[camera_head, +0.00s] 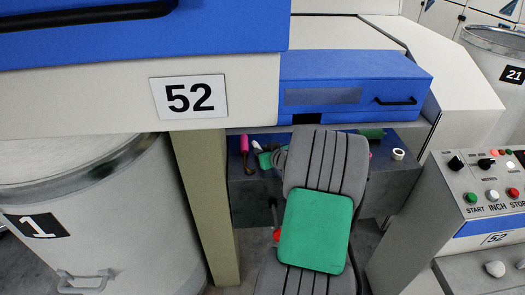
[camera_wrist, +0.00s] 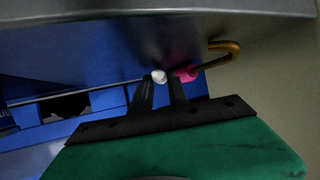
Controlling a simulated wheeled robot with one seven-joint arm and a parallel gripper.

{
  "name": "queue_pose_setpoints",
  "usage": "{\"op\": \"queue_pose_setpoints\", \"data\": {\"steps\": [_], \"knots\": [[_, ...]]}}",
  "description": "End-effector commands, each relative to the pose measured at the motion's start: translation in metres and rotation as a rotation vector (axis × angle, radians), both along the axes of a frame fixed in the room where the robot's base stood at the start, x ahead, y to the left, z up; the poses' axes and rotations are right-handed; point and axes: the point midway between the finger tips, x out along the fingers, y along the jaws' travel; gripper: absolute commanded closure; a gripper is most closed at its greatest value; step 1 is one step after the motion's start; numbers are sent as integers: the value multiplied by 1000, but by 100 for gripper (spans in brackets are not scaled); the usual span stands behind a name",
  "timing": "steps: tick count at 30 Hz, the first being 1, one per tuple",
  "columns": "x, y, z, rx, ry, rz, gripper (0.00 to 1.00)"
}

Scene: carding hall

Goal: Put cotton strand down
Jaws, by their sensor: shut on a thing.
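In the wrist view, the two dark fingers of my gripper (camera_wrist: 160,85) are close together. A small white lump, the cotton strand (camera_wrist: 159,76), shows between their tips, and the gripper is shut on it. Most of the strand is hidden or too small to make out.
A pink-handled tool with a brass hook (camera_wrist: 222,55) lies close right of the fingers. The shelf also holds a green roll (camera_head: 371,133) and a white ring (camera_head: 398,154). A blue drawer (camera_head: 350,82) overhangs it. A large can (camera_head: 90,220) and a post (camera_head: 207,190) stand left, a control panel (camera_head: 484,180) right.

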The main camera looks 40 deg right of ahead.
Motion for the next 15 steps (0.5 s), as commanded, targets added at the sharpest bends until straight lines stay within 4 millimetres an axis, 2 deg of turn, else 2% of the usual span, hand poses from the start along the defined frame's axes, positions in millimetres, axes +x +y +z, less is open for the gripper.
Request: {"op": "queue_pose_setpoints", "data": {"steps": [5,6,13,15], "knots": [[0,0,-5,1,1,0,100],[0,0,-3,1,1,0,76],[0,0,-3,1,1,0,58],[0,0,-3,1,1,0,58]]}}
